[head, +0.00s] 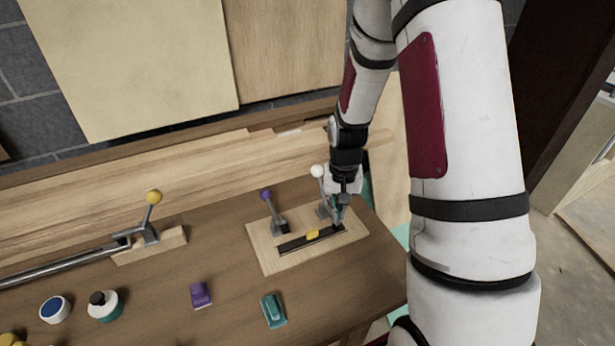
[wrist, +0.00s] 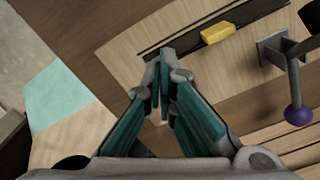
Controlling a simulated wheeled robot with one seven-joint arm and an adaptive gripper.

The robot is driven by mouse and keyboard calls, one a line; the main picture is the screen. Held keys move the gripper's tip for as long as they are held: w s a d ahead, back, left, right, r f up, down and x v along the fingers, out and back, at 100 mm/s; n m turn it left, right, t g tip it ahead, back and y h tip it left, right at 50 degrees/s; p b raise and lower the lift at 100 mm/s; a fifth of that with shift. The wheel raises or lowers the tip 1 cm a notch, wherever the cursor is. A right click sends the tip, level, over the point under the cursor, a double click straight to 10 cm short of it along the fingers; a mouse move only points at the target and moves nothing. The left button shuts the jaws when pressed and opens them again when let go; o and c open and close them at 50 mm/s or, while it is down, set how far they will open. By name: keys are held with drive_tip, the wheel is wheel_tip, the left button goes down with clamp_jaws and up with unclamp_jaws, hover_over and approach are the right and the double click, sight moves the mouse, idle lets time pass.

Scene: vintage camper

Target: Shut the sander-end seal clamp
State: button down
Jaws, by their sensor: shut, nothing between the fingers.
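Two lever clamps stand on a pale wooden board (head: 275,262). One has a purple knob (head: 266,194), which also shows in the wrist view (wrist: 298,115). The other has a white knob (head: 317,171). Both levers stand raised. A black strip (head: 295,243) with a yellow piece (head: 313,234) lies in front of them; the strip (wrist: 185,47) and yellow piece (wrist: 217,33) also show in the wrist view. My gripper (head: 340,212) is shut and empty, beside the white-knobbed clamp at the strip's right end. Its fingertips (wrist: 161,72) partly hide that end. I cannot tell whether they touch anything.
A yellow-knobbed clamp (head: 153,197) stands on a wood block at left, by a long metal bar (head: 65,268). A purple item (head: 201,294), a teal item (head: 273,310), a bottle (head: 104,306) and a round blue-topped tub (head: 55,309) are along the front. Wood panels stand behind.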

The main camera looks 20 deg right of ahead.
wheel_tip(320, 180, up, 11)
drive_tip(key=p, duration=0.3)
drive_tip(key=shift+s, duration=0.15)
idle(0.9)
drive_tip(key=shift+f, duration=0.1)
drive_tip(key=s+a+r+n+t+b, duration=0.1)
drive_tip(key=s+a+r+n, duration=0.2)
drive_tip(key=r, duration=0.5)
drive_tip(key=s+a+r+t+b, duration=0.1)
drive_tip(key=s+a+r+t, duration=0.1)
drive_tip(key=a+r, duration=0.35)
drive_tip(key=s+a+r+n+t+b, duration=0.2)
drive_tip(key=s+r, duration=0.4)
drive_tip(key=s, duration=0.5)
drive_tip(key=shift+a+n+t, duration=0.3)
drive_tip(key=shift+a+n, duration=0.2)
drive_tip(key=shift+a, duration=0.15)
